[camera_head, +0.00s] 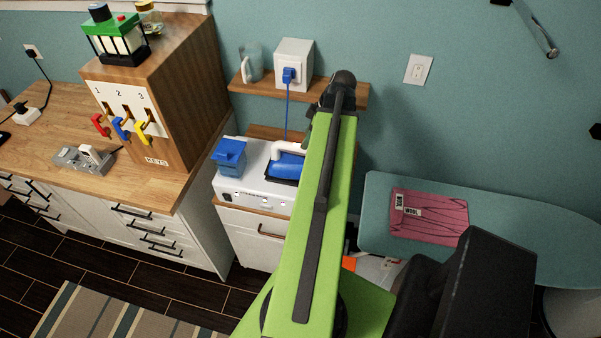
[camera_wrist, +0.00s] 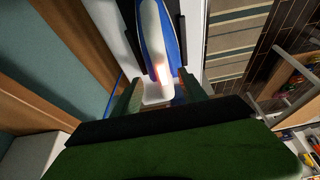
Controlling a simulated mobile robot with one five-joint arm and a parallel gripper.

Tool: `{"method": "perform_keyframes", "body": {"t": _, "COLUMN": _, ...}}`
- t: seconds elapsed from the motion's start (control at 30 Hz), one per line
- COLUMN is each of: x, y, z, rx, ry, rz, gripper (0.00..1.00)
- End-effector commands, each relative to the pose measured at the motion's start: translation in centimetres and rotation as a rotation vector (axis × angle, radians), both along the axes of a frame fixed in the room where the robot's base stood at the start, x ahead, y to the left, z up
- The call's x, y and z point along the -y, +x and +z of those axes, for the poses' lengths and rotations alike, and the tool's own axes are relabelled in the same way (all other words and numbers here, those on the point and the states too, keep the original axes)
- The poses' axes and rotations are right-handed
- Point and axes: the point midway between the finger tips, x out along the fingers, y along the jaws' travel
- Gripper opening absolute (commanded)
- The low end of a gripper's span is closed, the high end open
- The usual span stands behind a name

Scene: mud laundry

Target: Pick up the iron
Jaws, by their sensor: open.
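The iron (camera_head: 285,166), blue with a white handle, sits on the white station (camera_head: 241,185), partly hidden behind my arm in the head view. In the wrist view the iron's blue and white body (camera_wrist: 153,35) runs up from between my gripper's fingers, with a bright glare on the handle. My gripper (camera_wrist: 158,78) is open, one green finger on each side of the white handle end. I cannot tell whether either finger touches it. In the head view my arm hides most of the gripper.
A blue container (camera_head: 229,157) stands left of the iron. A wooden shelf (camera_head: 330,93) with a white box (camera_head: 293,62) and glass mug (camera_head: 251,63) is above. The key cabinet (camera_head: 185,75) stands left. An ironing board (camera_head: 520,220) with folded pink cloth (camera_head: 428,218) is right.

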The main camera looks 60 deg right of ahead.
Motion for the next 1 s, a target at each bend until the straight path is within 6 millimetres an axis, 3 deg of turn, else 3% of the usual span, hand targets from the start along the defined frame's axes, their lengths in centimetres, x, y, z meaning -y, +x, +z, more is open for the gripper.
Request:
{"method": "perform_keyframes", "body": {"t": 0.03, "x": -0.2, "y": 0.5, "z": -2.3, "rx": 0.000, "ry": 0.000, "rz": 0.002, "gripper": 0.50}}
{"method": "perform_keyframes", "body": {"t": 0.2, "x": -0.6, "y": 1.8, "z": -5.3, "rx": 0.000, "ry": 0.001, "rz": 0.001, "gripper": 0.50}}
{"method": "perform_keyframes", "body": {"t": 0.47, "x": -0.8, "y": 2.2, "z": -5.7, "rx": 0.000, "ry": 0.000, "rz": 0.000, "gripper": 0.50}}
{"method": "perform_keyframes", "body": {"t": 0.77, "x": -1.4, "y": 3.6, "z": -10.3, "rx": 0.000, "ry": 0.000, "rz": 0.001, "gripper": 0.50}}
{"method": "perform_keyframes", "body": {"t": 1.0, "x": -1.5, "y": 3.8, "z": -10.1, "rx": 0.000, "ry": 0.000, "rz": 0.000, "gripper": 0.50}}
